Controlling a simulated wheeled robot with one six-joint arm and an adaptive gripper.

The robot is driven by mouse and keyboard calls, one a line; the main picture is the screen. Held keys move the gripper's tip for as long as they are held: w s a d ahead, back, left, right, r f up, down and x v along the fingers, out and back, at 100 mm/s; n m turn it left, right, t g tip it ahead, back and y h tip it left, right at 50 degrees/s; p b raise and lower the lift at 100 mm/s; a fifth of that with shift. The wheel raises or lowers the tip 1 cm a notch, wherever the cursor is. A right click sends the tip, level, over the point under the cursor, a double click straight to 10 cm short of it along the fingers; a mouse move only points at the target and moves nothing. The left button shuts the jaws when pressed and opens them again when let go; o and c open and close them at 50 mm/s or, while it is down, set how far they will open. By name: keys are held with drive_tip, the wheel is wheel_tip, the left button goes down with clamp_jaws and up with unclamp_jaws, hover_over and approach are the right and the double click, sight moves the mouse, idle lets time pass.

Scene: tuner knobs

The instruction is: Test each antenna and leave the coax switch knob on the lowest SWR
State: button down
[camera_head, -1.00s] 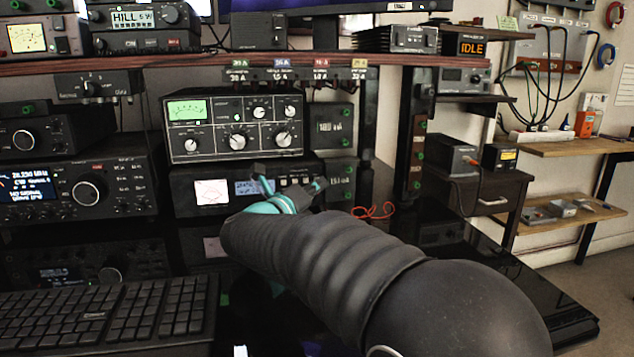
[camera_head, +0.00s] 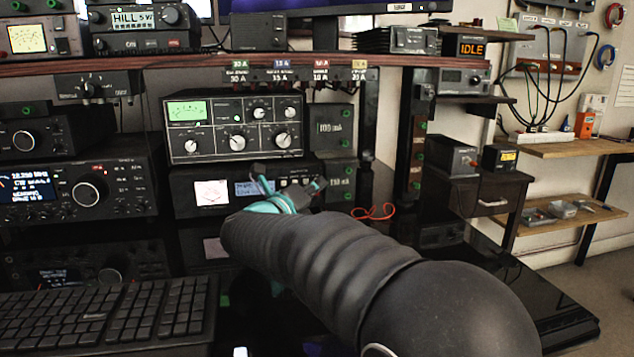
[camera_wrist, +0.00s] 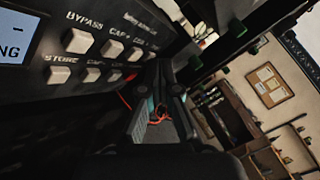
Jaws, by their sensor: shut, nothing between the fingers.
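A small dark panel with a round knob (camera_head: 92,89), which may be the coax switch, hangs under the shelf at the left; its lettering is too small to read. A grey tuner (camera_head: 235,125) with a green-lit meter and several white-marked knobs stands in the middle. Below it is a dark unit (camera_head: 185,194) with a white meter, a blue display and small buttons. My gripper (camera_head: 290,180) is shut and empty at that unit's front right. In the wrist view my gripper (camera_wrist: 165,80) is beside buttons marked BYPASS, CAP and STORE (camera_wrist: 78,41). Contact cannot be told. The SWR reading is not legible.
A radio (camera_head: 88,190) with a large dial stands at the left, above a keyboard (camera_head: 110,315). Colour-tagged labels (camera_head: 297,72) line the shelf edge above the tuner. A red cable (camera_head: 375,212) lies right of my gripper. An IDLE display (camera_head: 470,46) glows at the right.

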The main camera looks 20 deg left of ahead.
idle(0.5)
drive_tip(key=shift+s+d+b, duration=0.4)
drive_tip(key=shift+s+b, duration=0.25)
drive_tip(key=shift+b, duration=0.1)
drive_tip(key=shift+s+d+f+b, duration=0.15)
drive_tip(key=shift+s+d+b, duration=0.4)
drive_tip(key=shift+s+b, duration=0.4)
drive_tip(key=shift+s+d+b, duration=0.4)
drive_tip(key=shift+s+b, duration=0.05)
drive_tip(key=shift+s, duration=0.15)
drive_tip(key=shift+s+d+b, duration=0.35)
drive_tip(key=shift+s+b, duration=0.05)
drive_tip(key=shift+s, duration=0.15)
drive_tip(key=shift+r, duration=0.2)
idle(2.0)
